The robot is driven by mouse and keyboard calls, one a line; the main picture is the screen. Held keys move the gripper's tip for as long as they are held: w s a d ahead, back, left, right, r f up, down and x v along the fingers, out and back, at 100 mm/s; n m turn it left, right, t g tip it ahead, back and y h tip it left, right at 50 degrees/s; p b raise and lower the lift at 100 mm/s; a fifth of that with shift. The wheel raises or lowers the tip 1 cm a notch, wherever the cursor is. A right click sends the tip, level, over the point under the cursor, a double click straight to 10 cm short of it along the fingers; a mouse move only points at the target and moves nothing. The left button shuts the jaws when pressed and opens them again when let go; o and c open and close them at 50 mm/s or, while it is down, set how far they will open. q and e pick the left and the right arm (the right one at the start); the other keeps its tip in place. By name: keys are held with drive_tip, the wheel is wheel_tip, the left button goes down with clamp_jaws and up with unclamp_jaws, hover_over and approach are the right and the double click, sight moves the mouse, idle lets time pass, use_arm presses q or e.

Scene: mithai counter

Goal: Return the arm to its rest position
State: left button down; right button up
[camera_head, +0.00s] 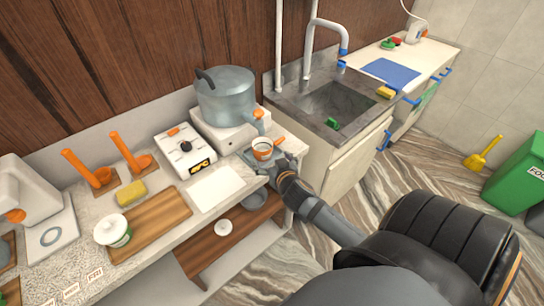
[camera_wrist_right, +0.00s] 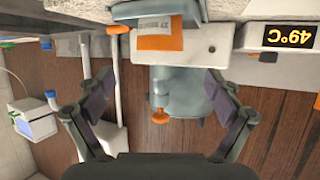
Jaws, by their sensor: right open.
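My right arm comes in from the lower right. The pot (camera_head: 226,98) stands on a white base in the head view. My left gripper is not in view.
The sink (camera_head: 338,105) is to the right. A green bin (camera_head: 515,175) stands on the floor.

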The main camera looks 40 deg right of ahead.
idle(0.3)
drive_tip(key=s+a+f+n+g+y, duration=0.25)
drive_tip(key=s+a+g, duration=0.25)
drive_tip(key=s, duration=0.4)
drive_tip(key=s+a+f+n+g+y, duration=0.15)
drive_tip(key=s+a+f+g, duration=0.3)
drive_tip(key=s, duration=0.45)
wheel_tip(320, 180, down, 23)
drive_tip(key=s+d+g, duration=0.1)
drive_tip(key=s+d, duration=0.1)
drive_tip(key=d, duration=0.1)
drive_tip(key=s+f+g, duration=0.1)
drive_tip(key=s+f, duration=1.7)
drive_tip(key=s, duration=0.1)
drive_tip(key=shift+d+f+h, duration=0.3)
drive_tip(key=shift+d, duration=0.15)
